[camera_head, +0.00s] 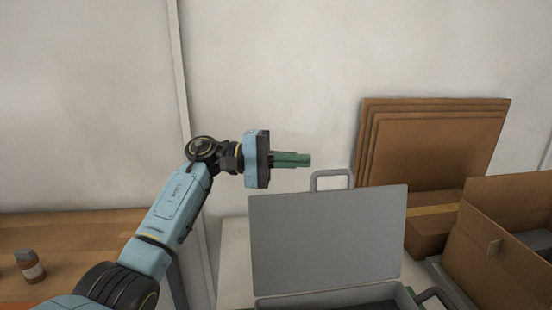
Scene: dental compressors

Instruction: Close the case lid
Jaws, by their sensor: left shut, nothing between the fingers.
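The grey case lid (328,240) stands open and roughly upright, with a handle (332,174) on its top edge. The case's lower part (390,295) shows only in part at the bottom edge, with a dark interior. My left gripper (308,160) has green fingers that are shut and empty. In the picture it is just above the lid's top edge, left of the handle. I cannot tell whether it is in front of or behind the lid. My right gripper is not in view.
Flat cardboard sheets (435,145) lean on the wall behind the case. An open cardboard box (500,245) stands at the right, and a smaller box (430,232) is beside the lid.

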